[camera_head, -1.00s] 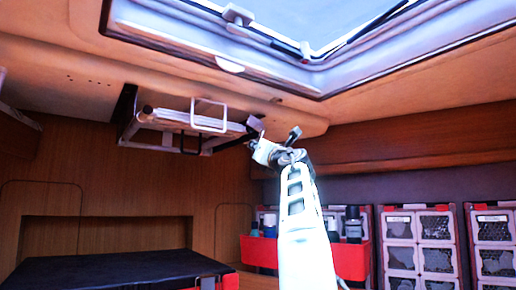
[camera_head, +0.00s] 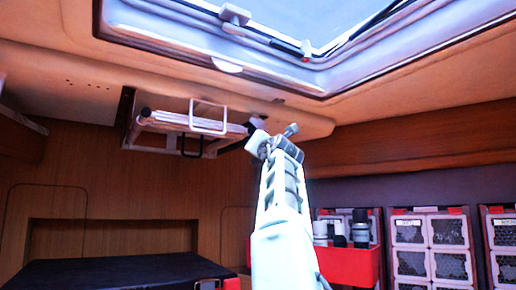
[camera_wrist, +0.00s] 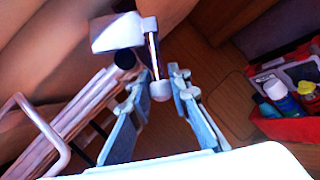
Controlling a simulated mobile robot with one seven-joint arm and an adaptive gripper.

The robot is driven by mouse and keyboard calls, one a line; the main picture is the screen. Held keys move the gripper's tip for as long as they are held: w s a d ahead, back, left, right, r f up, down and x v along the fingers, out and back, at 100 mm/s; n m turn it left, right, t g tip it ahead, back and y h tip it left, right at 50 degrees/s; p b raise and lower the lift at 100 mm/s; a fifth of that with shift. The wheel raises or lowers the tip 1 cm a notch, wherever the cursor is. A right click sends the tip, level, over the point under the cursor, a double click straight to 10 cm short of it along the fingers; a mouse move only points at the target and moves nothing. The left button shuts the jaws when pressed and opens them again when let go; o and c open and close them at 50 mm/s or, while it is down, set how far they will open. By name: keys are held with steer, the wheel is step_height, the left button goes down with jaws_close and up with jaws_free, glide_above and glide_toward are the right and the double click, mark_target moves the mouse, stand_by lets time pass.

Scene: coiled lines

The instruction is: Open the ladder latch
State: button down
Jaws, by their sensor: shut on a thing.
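The ladder (camera_head: 172,119), with pale rails and a white loop handle, is stowed flat under the ceiling. It also shows at the left of the wrist view (camera_wrist: 88,104). The latch is a white block (camera_wrist: 117,34) with a metal rod that ends in a pale round knob (camera_wrist: 160,91). It sits by the ladder's right end; in the head view my gripper largely hides it. My gripper (camera_head: 258,141) is up at the latch. In the wrist view its fingers (camera_wrist: 158,82) stand on both sides of the rod and knob, shut on the latch.
A skylight frame (camera_head: 225,67) is overhead. A red tray (camera_head: 350,262) with bottles stands to the right, by several white mesh-front bins (camera_head: 430,232). A dark-topped bench (camera_head: 110,270) is at lower left. The space below the ladder looks free.

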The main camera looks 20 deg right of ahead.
steer(key=shift+a, duration=0.1)
steer(key=c, duration=1.8)
jaws_free()
steer(key=shift+s, duration=0.1)
steer(key=v, duration=0.7)
steer(key=shift+s, duration=0.2)
